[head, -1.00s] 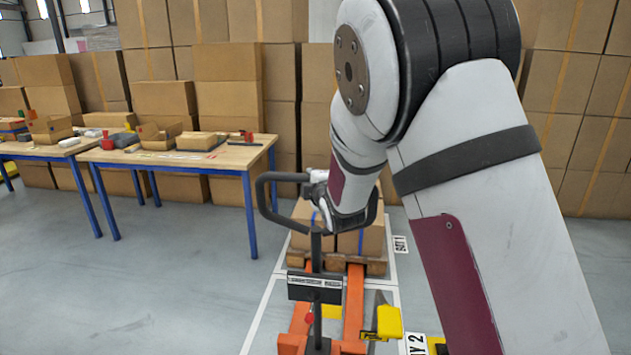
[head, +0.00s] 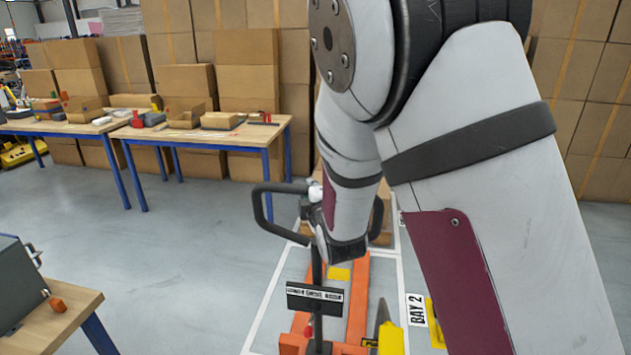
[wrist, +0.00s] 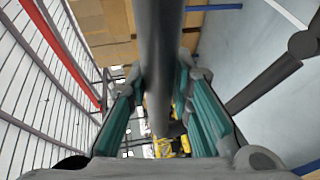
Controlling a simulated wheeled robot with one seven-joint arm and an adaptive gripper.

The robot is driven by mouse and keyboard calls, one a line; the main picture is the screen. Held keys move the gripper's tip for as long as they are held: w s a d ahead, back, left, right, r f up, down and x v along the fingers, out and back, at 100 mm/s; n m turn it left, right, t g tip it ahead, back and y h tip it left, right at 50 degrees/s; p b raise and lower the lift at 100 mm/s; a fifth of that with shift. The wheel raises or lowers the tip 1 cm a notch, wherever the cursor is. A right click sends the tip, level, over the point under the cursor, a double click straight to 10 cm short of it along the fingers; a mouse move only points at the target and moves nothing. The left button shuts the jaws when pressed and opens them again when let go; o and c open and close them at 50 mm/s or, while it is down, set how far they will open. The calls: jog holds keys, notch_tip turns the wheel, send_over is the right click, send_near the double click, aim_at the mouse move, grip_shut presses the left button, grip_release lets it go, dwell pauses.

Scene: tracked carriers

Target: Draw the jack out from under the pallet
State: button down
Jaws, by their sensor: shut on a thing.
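The orange pallet jack (head: 356,300) stands low in the middle of the head view, with a black post and a black loop handle (head: 262,208). Its two forks show bare above the floor for much of their length. My gripper (wrist: 160,88) is shut on the dark handle bar (wrist: 160,30), which runs between its teal finger pads in the wrist view. In the head view my arm hides most of the grip. Part of a cardboard box (head: 386,222) shows behind my arm; the pallet is hidden there, so I cannot tell whether the fork tips are under it.
A wooden table (head: 60,318) with a grey case stands close at lower left. Worktables (head: 230,138) with boxes stand further back. A yellow object (head: 390,338) is right of the jack, near the BAY 2 label (head: 417,310). Open floor (head: 190,250) lies to the left.

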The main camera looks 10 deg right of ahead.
jog(key=shift+s+a, duration=0.1)
jog(key=shift+s, duration=0.3)
jog(key=c, duration=1.4)
grip_release()
jog(key=s, duration=0.2)
jog(key=s+r, duration=0.1)
jog(key=s, duration=0.4)
jog(key=shift+s+d+r, duration=0.15)
jog(key=shift+d, duration=0.15)
jog(key=shift+d, duration=0.1)
